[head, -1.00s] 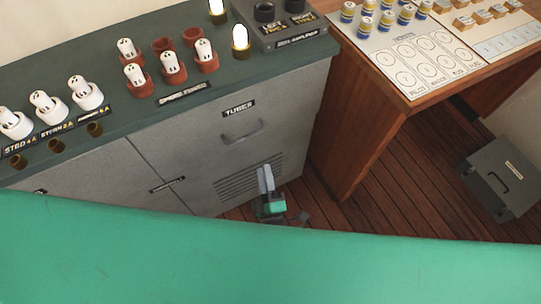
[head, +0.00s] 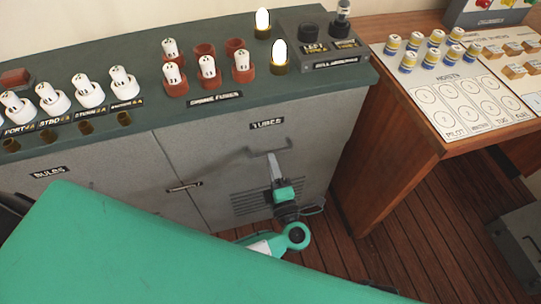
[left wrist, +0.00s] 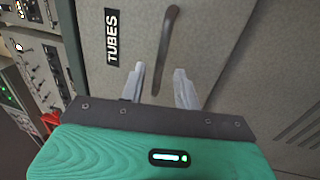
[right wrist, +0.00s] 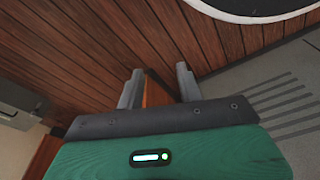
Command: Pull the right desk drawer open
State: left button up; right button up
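The right desk drawer is the grey front labelled TUBES (head: 225,135) and appears shut. Its dark bar handle (head: 285,148) is below the label and also shows in the left wrist view (left wrist: 168,45). My left gripper (head: 271,156) is at the handle in the head view. In the left wrist view it (left wrist: 159,70) is open, with the handle ahead of the gap between its fingers. I cannot tell if they touch. My right gripper (right wrist: 159,71) is open and empty in its wrist view, over the wooden floor. I cannot make it out in the head view.
Bulbs and fuses in holders stand on the green desk top (head: 140,105). The BULBS front (head: 90,185) is to the left. A wooden table (head: 460,150) stands to the right. A grey box (head: 520,255) is on the plank floor (head: 400,230), which is otherwise largely clear.

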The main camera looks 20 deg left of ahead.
pick_arm(q)
jog(key=shift+x, duration=1.3)
pick_arm(e)
jog(key=shift+s+f, duration=0.1)
jog(key=shift+f, duration=0.4)
jog(key=shift+d, duration=0.1)
pick_arm(q)
grip_shut()
jog(key=shift+f, duration=0.1)
